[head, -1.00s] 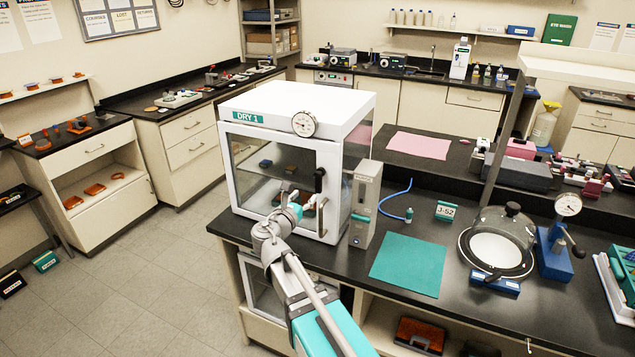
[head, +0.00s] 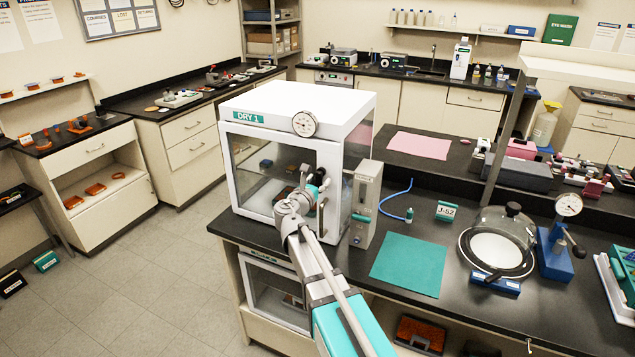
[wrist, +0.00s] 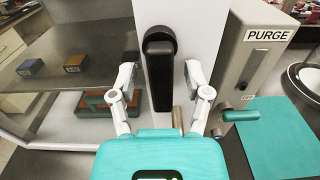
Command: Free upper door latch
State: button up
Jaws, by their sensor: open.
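The drying cabinet marked DRY 1 (head: 262,120) stands on the bench with its glass-fronted door facing me. In the wrist view the upper latch (wrist: 160,85) is a black lever hanging straight down from a round pivot on the white door frame (wrist: 205,25). My gripper (wrist: 162,78) is open, with one finger on each side of the lever; I cannot tell how far its tips are from the frame. In the head view my gripper (head: 318,180) is at the door's right edge and largely hides the upper latch. A lower fitting (head: 321,217) shows below it.
The grey PURGE unit (wrist: 245,60), with a teal lever (wrist: 241,115), stands close to the right of the latch. A teal mat (head: 408,265) lies right of it. Small blocks (wrist: 77,62) sit on a shelf behind the glass. A glass bell jar (head: 497,240) stands farther right.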

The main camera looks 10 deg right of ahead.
grip_shut()
jog(key=shift+a, duration=0.2)
jog(key=shift+d, duration=0.15)
